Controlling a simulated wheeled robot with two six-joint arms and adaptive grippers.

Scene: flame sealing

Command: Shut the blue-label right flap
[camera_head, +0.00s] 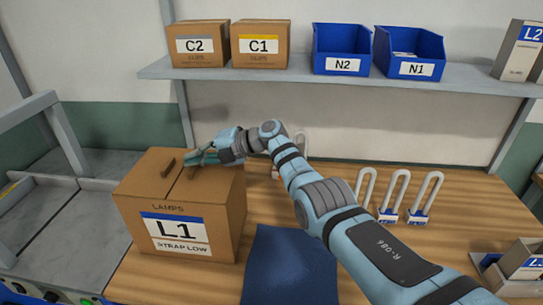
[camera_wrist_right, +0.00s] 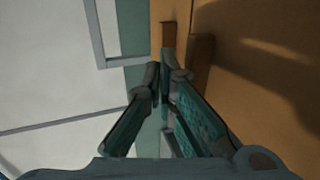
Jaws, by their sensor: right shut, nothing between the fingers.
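The brown carton (camera_head: 180,205) with the blue-striped L1 label (camera_head: 176,232) stands at the left of the wooden table. My right gripper (camera_head: 190,159) is over the right flap near the seam. Its fingers are together and empty. In the right wrist view the shut fingertips (camera_wrist_right: 165,68) are beside the brown cardboard (camera_wrist_right: 245,60); whether they touch it I cannot tell. My left gripper is out of view.
A dark blue mat (camera_head: 290,265) lies right of the carton. Several padlock-like items (camera_head: 390,200) stand behind my right arm. A shelf (camera_head: 290,75) above holds cartons and blue bins (camera_head: 342,50). A grey conveyor-like frame (camera_head: 60,215) stands at the left.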

